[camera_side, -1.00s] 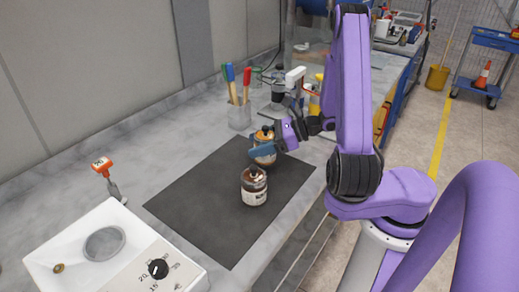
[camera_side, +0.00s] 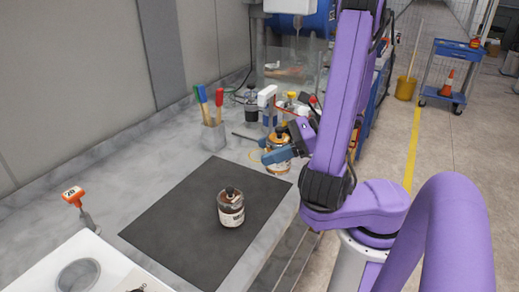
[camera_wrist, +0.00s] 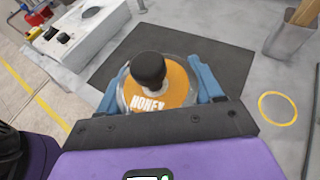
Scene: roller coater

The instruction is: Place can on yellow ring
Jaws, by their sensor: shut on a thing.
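My gripper (camera_side: 281,154) has its blue fingers shut around an orange-labelled can (camera_side: 280,163) with a dark knob on top. In the wrist view the held can (camera_wrist: 158,88) reads "HONEY" and sits between the two fingers (camera_wrist: 160,90). In the side view the can is upright, just past the far right end of the dark mat; its height above the bench is hard to tell. The yellow ring (camera_wrist: 277,108) lies flat and empty on the bench, right of the can in the wrist view. In the side view only part of its edge (camera_side: 252,155) shows, beside the can.
A second can (camera_side: 231,210) with a dark knob stands on the dark mat (camera_side: 180,225). A cup with coloured-handled tools (camera_side: 213,135) stands behind the mat, and bottles (camera_side: 252,106) stand farther back. A white machine (camera_side: 50,270) is at front left.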

